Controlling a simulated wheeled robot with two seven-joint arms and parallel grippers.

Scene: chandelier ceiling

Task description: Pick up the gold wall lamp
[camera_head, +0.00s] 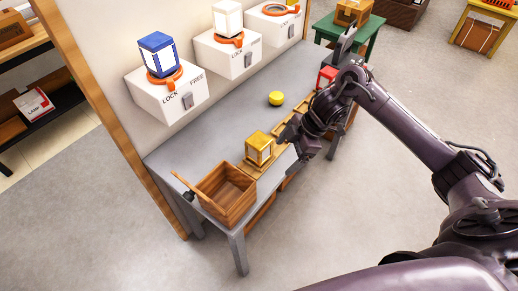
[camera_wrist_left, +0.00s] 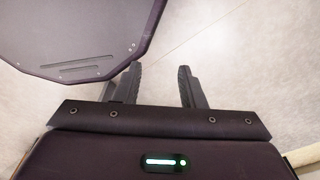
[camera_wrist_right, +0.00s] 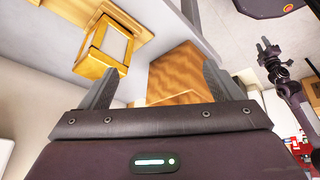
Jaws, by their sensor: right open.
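The gold lamp (camera_head: 259,148), a small lantern with pale panes, stands on the wooden rack (camera_head: 249,170) along the near edge of the grey table. In the right wrist view the lamp (camera_wrist_right: 108,48) is left of centre, beyond the left finger. My right gripper (camera_head: 287,140) is just right of the lamp, open and empty; I see no contact. In the right wrist view its fingers (camera_wrist_right: 160,75) are spread, with brown wood behind the gap. My left gripper (camera_wrist_left: 159,68) is open and empty over pale floor; it is outside the head view.
An open wooden box (camera_head: 226,189) stands at the table's near end. A blue lamp (camera_head: 159,54) and a white lamp (camera_head: 228,20) sit on LOCK/FREE wall mounts. A red lamp (camera_head: 327,75) is beyond my right arm.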

